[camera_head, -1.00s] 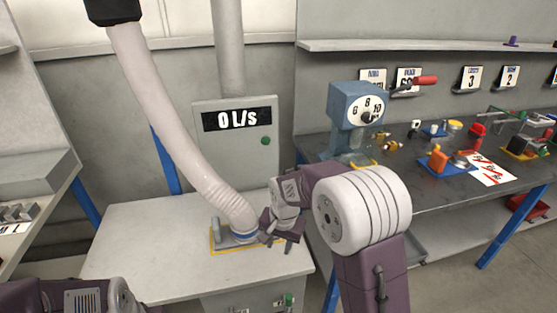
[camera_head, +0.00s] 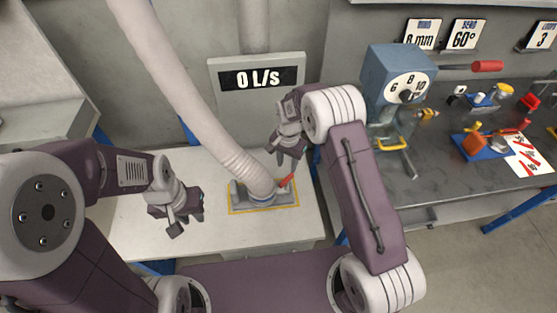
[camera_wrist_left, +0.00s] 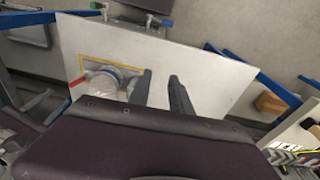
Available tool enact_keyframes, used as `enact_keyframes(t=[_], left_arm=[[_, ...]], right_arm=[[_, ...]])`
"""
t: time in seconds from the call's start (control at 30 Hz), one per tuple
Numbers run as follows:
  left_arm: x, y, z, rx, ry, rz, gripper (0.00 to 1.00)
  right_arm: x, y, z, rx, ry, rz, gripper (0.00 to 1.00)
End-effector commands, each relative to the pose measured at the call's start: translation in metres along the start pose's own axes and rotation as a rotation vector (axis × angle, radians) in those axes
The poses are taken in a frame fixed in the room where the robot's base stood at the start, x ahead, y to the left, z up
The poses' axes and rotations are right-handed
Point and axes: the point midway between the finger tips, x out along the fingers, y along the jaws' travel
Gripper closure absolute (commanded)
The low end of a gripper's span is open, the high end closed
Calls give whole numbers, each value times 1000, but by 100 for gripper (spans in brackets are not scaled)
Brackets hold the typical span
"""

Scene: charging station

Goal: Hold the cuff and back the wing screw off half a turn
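The pale ribbed hose (camera_head: 190,100) comes down to a cuff (camera_head: 262,188) with a blue ring, standing on a grey plate inside a yellow outline on the white table. A red handle (camera_head: 287,181), seemingly the wing screw, sticks out at the cuff's right. My left gripper (camera_head: 188,217) is open and empty, left of the cuff and apart from it. In the left wrist view its fingers (camera_wrist_left: 160,88) stand apart, with the cuff (camera_wrist_left: 108,78) beside them on the left. My right gripper (camera_head: 290,160) is above and slightly right of the red handle, seemingly open and not touching it.
A display panel (camera_head: 257,77) reading 0 L/s stands behind the table. A blue machine with a dial (camera_head: 400,75) and a dark bench (camera_head: 440,180) with small parts lie to the right. The white table (camera_head: 215,165) is otherwise mostly clear.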

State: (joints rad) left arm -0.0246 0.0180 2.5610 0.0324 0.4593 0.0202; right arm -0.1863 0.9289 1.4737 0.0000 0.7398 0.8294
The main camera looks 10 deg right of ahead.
Motion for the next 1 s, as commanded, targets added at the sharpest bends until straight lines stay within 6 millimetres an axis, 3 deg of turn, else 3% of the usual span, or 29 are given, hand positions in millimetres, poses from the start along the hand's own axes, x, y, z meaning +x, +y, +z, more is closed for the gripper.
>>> enact_keyframes(t=[0.03,0.2,0.27,0.37,0.43,0.57,0.7,0.8,0.9,1.0], left_arm=[[1,0,0,0,0,0,58],[1,0,1,98,-3,0,11],[0,0,-1,211,-4,0,11],[-15,2,-40,470,67,-14,11],[-20,4,-78,673,103,-32,11],[-8,16,-147,1044,121,-61,11],[34,34,-205,1358,103,-70,11],[79,49,-229,1504,74,-56,11],[128,62,-233,1556,33,-26,11],[172,70,-219,1576,-20,13,11]], right_arm=[[1,0,0,0,0,0,64],[1,0,0,0,0,0,64],[0,0,0,0,0,0,64],[0,0,0,0,0,-1,64],[0,0,0,0,1,-1,64],[0,0,0,0,1,-1,64],[0,0,0,0,1,-1,64],[0,0,0,0,1,-1,64],[0,0,0,0,1,-1,64],[0,0,0,0,1,-1,64]])
